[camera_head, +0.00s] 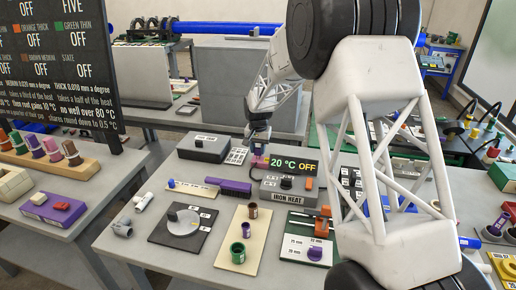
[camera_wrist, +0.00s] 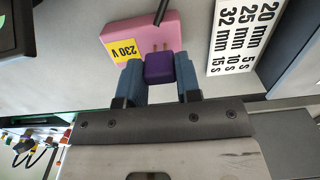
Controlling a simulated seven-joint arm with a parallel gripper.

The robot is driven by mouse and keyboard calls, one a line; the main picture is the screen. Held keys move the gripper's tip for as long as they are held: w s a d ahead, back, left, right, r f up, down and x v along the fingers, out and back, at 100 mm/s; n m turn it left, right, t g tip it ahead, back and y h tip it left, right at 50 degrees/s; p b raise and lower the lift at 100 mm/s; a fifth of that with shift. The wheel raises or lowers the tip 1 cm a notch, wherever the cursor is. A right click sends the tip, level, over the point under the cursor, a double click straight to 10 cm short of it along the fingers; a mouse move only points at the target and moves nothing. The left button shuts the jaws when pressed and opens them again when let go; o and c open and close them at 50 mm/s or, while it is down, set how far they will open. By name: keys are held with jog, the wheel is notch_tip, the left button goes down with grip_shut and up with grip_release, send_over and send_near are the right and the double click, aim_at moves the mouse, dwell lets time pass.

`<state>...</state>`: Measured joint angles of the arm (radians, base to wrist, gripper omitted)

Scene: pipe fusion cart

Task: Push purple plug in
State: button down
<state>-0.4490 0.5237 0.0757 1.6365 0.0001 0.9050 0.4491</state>
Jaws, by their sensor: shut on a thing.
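The purple plug (camera_wrist: 159,67) is a small block between the two blue fingers of my gripper (camera_wrist: 159,76) in the wrist view. The fingers are shut on its sides. A pink socket box (camera_wrist: 140,32) with a yellow 230 V label lies just beyond the plug, and the plug's far end is close to its face. Whether they touch or a small gap remains, I cannot tell. In the head view my gripper (camera_head: 258,147) is small and at the back of the table, above the pink box (camera_head: 259,161). The plug is not clear there.
A white time card (camera_wrist: 243,38) lies right of the pink box in the wrist view. In the head view, the iron heat box (camera_head: 284,192) with its 20 °C OFF display stands in front of my gripper. A dark grey box (camera_head: 204,148) stands to the left.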

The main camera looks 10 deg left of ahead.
jog(key=shift+f, duration=1.15)
jog(key=c, duration=0.8)
grip_release()
jog(key=shift+r, duration=0.15)
jog(key=shift+r, duration=3.8)
jog(key=shift+d, duration=0.1)
